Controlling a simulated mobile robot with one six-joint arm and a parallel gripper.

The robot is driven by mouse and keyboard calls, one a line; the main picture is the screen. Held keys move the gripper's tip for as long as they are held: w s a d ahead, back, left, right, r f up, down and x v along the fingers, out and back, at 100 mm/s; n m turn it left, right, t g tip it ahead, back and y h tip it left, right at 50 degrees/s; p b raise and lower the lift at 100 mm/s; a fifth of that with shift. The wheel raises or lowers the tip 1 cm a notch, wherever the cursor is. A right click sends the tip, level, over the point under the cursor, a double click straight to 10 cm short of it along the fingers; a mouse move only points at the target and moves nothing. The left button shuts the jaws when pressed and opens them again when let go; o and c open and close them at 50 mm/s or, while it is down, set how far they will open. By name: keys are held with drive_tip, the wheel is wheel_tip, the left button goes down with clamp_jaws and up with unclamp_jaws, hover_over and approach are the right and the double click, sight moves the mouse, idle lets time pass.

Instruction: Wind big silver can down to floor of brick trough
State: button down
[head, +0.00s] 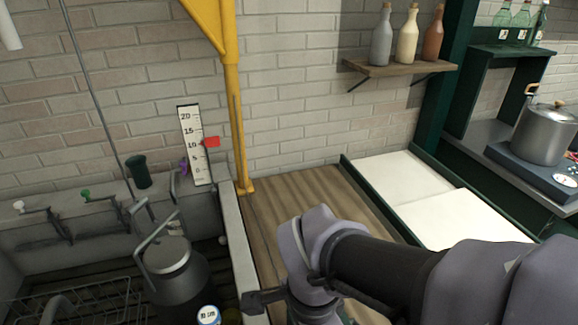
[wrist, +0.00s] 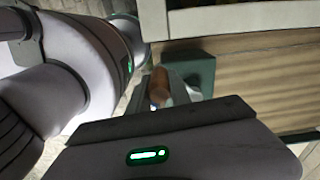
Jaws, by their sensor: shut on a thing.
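The big silver can (head: 178,272), dark grey metal with a raised handle, is upright inside the trough (head: 237,245) at the lower left of the head view. A thin cable (head: 92,92) runs from above down to the can's handle area. I cannot tell whether the can's base touches the trough floor, as its lower part is cut off. In the wrist view my gripper (wrist: 165,95) is shut on a brown wooden handle (wrist: 159,85), beside a green block (wrist: 190,70). The fingers are not clear in the head view.
A scale (head: 193,160) with a red pointer (head: 211,142) near 10 stands behind the trough. A yellow post (head: 233,120) rises beside it. A wire rack (head: 95,305) lies in the trough at left. Taps line the back edge. White panels (head: 430,200) lie at right.

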drive_tip(key=w+d+p, duration=0.1)
drive_tip(key=w+d, duration=0.6)
drive_tip(key=d, duration=0.5)
drive_tip(key=shift+p, duration=0.3)
drive_tip(key=c, duration=1.6)
unclamp_jaws()
drive_tip(key=shift+s, duration=0.1)
drive_tip(key=o, duration=0.5)
drive_tip(key=shift+s+a, duration=0.2)
drive_tip(key=shift+d, duration=0.15)
drive_tip(key=shift+r, duration=0.1)
wheel_tip(320, 180, up, 17)
drive_tip(key=p, duration=0.8)
drive_tip(key=s+a+f+n+t+y+b, duration=0.2)
drive_tip(key=s+a+f+n+t+b, duration=0.2)
drive_tip(key=n, duration=0.4)
drive_tip(key=s+a+t+b, duration=0.1)
drive_tip(key=s, duration=0.1)
drive_tip(key=shift+s+a+n+t+b, duration=0.15)
drive_tip(key=shift+s+n+t+b, duration=0.25)
